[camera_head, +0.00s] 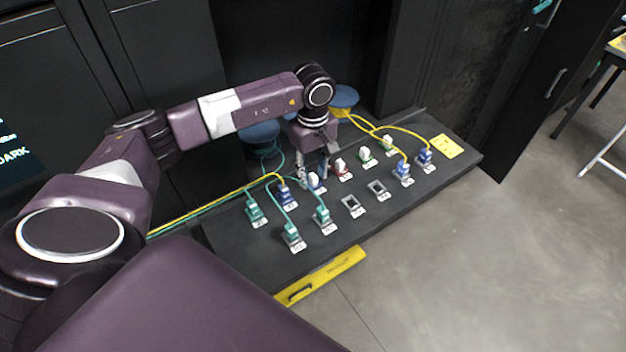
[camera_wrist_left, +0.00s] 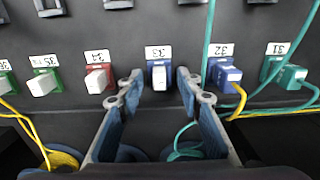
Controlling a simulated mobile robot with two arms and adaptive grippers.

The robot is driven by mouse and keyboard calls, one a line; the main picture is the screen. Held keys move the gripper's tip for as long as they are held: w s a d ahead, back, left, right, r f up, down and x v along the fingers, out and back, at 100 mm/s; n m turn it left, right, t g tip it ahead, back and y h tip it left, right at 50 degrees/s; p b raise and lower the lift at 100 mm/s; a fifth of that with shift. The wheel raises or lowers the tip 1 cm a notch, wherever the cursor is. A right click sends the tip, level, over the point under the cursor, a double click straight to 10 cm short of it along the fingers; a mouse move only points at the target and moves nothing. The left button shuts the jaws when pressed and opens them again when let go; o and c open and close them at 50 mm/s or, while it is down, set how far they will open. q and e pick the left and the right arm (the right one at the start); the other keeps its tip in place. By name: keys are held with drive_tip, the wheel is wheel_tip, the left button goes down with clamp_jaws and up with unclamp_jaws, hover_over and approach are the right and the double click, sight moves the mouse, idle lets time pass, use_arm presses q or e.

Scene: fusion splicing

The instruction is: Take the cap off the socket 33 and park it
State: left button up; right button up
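Socket 33 (camera_wrist_left: 158,87) is blue, under its "33" label, at the middle of the left wrist view. A white cap (camera_wrist_left: 159,73) sits in it. In the head view the capped socket (camera_head: 316,182) is just below my left gripper (camera_head: 311,172). In the left wrist view my left gripper (camera_wrist_left: 159,88) is open, with one finger on each side of the cap and a gap on both sides. I cannot tell whether its tips are level with the cap. My right gripper is not in view.
A red socket 34 (camera_wrist_left: 98,78) with a white cap and a blue socket 32 (camera_wrist_left: 225,75) with a yellow cable flank it. Two empty grey frames (camera_head: 351,205) (camera_head: 377,189) are in the front row of the dark panel (camera_head: 400,205). Teal and yellow cables run behind and beside the gripper.

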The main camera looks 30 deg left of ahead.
sight(313, 175)
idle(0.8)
use_arm(q)
drive_tip(key=shift+c, duration=0.6)
clamp_jaws()
drive_tip(key=shift+r, duration=0.15)
drive_tip(key=shift+r+p, duration=1.15)
drive_tip(key=shift+r, duration=1.7)
